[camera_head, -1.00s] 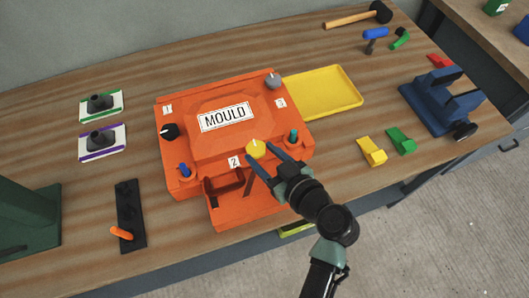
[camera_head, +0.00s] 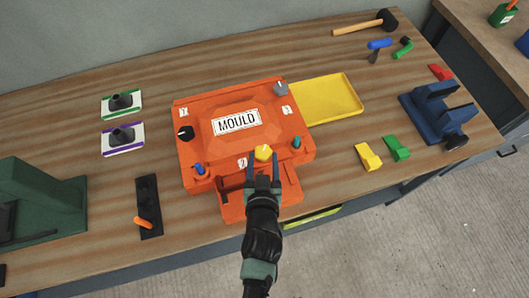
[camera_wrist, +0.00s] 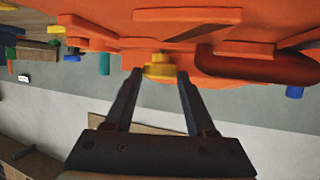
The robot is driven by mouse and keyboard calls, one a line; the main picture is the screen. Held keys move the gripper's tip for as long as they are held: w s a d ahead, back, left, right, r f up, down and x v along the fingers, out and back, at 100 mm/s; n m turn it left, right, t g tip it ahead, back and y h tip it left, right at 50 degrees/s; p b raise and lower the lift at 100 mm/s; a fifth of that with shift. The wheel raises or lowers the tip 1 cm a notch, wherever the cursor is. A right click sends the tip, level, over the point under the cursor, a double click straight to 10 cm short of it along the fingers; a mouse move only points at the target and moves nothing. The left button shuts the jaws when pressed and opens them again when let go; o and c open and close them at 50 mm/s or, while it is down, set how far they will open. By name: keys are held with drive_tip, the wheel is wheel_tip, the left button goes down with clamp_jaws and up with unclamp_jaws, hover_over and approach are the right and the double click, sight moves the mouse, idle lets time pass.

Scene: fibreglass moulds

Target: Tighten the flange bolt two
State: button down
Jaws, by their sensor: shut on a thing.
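The orange mould (camera_head: 190,105) lies on the bench with number labels 1, 2 and 3. The yellow knob-headed bolt (camera_head: 263,152) is on its front flange, beside label 2 (camera_head: 242,162). My gripper (camera_head: 263,158) reaches in from the front, its fingers on either side of the yellow head. In the wrist view the yellow bolt (camera_wrist: 159,70) sits between the fingertips (camera_wrist: 160,76), under the orange mould. My gripper is shut on it. The bolt's shank is hidden.
A black knob (camera_head: 185,133) and a grey knob (camera_head: 280,88) stand by labels 1 and 3. Blue (camera_head: 199,169) and teal (camera_head: 296,142) pegs flank the front. A yellow tray (camera_head: 335,98) and a blue vise (camera_head: 438,115) are to the right.

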drive_tip(key=shift+a+m+h+p, duration=0.15)
drive_tip(key=shift+m+h+p, duration=0.4)
drive_tip(key=shift+p, duration=0.4)
drive_tip(key=shift+c, duration=1.1)
unclamp_jaws()
drive_tip(key=shift+f+n+y+b, duration=0.15)
drive_tip(key=shift+n+y+b, duration=0.1)
drive_tip(key=shift+b, duration=0.4)
